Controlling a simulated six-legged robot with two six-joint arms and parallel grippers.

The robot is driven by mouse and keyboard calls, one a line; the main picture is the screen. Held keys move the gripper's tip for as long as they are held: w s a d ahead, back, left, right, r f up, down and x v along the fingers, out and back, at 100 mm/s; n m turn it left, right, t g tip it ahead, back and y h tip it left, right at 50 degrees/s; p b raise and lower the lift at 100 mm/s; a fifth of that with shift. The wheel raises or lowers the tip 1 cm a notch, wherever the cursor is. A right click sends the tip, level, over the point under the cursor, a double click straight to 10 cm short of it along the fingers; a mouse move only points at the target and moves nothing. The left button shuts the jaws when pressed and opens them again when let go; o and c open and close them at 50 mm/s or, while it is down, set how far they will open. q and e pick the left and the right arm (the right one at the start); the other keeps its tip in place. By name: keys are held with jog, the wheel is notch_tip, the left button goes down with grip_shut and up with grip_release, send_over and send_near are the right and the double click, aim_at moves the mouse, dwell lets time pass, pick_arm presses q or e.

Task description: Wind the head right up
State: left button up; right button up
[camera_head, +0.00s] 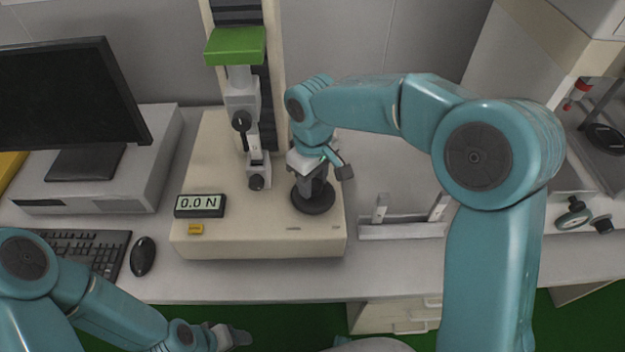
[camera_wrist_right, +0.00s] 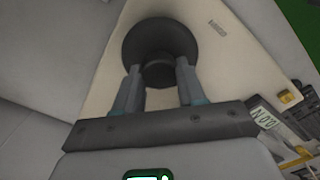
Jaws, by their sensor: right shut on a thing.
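The test stand's head is the green block (camera_head: 235,46) on the column, high in the head view, with a grey gauge and clamps (camera_head: 242,105) hanging below it. A black round handwheel (camera_head: 316,205) lies on the right of the stand's base. My right gripper (camera_head: 309,186) points down at it. In the right wrist view, the two fingers (camera_wrist_right: 158,82) are shut on the hub of the handwheel (camera_wrist_right: 138,40), one on each side. My left gripper (camera_head: 232,338) is low in the head view, away from the stand; its jaw opening is unclear.
The stand's cream base (camera_head: 270,242) carries a display (camera_head: 200,206) reading 0.0 N. A monitor (camera_head: 70,95), keyboard (camera_head: 85,250) and mouse (camera_head: 143,257) are at left.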

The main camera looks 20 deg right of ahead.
jog(key=m, duration=0.4)
jog(key=shift+w+r+m+b, duration=0.15)
jog(key=shift+m+b, duration=0.15)
jog(key=shift+b, duration=0.1)
jog(key=m, duration=0.3)
jog(key=shift+d+m+b, duration=0.1)
jog(key=shift+m+b, duration=0.25)
jog(key=shift+m, duration=0.05)
jog(key=m, duration=0.4)
jog(key=shift+b, duration=0.35)
jog(key=shift+r+m, duration=0.1)
jog(key=shift+m, duration=1.5)
jog(key=o, duration=1.1)
jog(key=shift+c, duration=0.2)
